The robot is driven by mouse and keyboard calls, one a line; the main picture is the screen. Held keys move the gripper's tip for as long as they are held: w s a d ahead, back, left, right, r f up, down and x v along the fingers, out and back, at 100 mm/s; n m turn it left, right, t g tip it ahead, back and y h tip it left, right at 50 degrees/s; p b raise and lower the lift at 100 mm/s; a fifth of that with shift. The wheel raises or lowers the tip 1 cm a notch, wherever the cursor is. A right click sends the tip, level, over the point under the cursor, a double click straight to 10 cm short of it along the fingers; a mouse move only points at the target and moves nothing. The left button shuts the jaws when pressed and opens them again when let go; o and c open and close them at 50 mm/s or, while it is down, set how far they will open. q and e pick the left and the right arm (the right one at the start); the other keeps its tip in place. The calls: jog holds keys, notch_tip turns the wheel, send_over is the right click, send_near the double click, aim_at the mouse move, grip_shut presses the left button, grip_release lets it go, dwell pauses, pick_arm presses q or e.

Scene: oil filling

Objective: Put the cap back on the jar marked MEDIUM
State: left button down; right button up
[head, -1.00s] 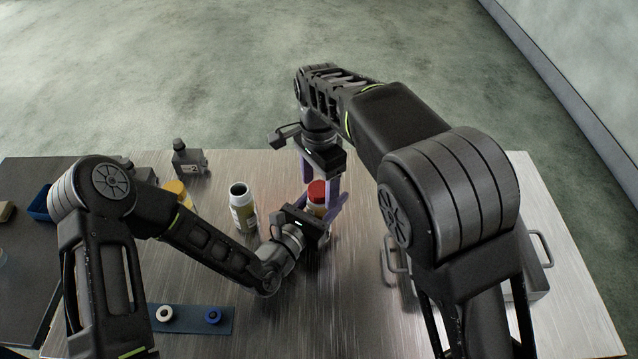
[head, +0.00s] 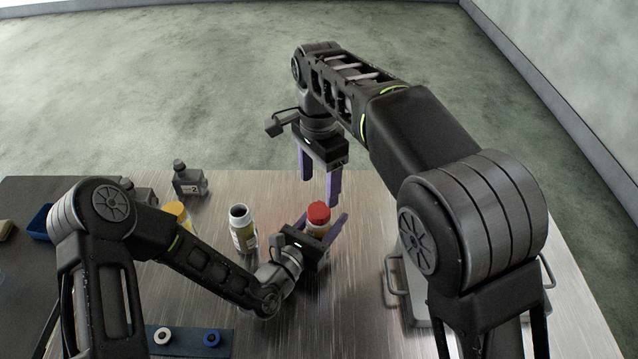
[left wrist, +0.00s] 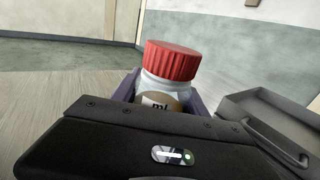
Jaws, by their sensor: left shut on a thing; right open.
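A jar with a red cap (head: 318,213) is between the fingers of my left gripper (head: 322,224), which is shut on it. In the left wrist view the red cap (left wrist: 173,60) sits on top of the white jar (left wrist: 160,90); only part of a label reading "ml" shows. My right gripper (head: 319,188) is open, fingers pointing down, above the red cap and apart from it. An uncapped white jar (head: 241,228) with a dark mouth stands to the left; its label is too small to read. A yellow-capped jar (head: 176,215) is partly hidden behind my left arm.
A blue mat (head: 190,351) at the front left holds a white ring-shaped piece (head: 163,336) and a blue one (head: 212,338). A metal tray with handles (head: 392,275) is at the right. A blue bin (head: 42,222) is far left.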

aim_at(312, 235)
pick_arm(q)
jog(key=c, duration=0.5)
grip_release()
jog(key=shift+s+a, duration=0.1)
jog(key=b+v, duration=0.1)
jog(key=v, duration=0.6)
jog(key=shift+s+a, duration=0.15)
jog(key=shift+s, duration=0.1)
jog(key=shift+f, duration=0.1)
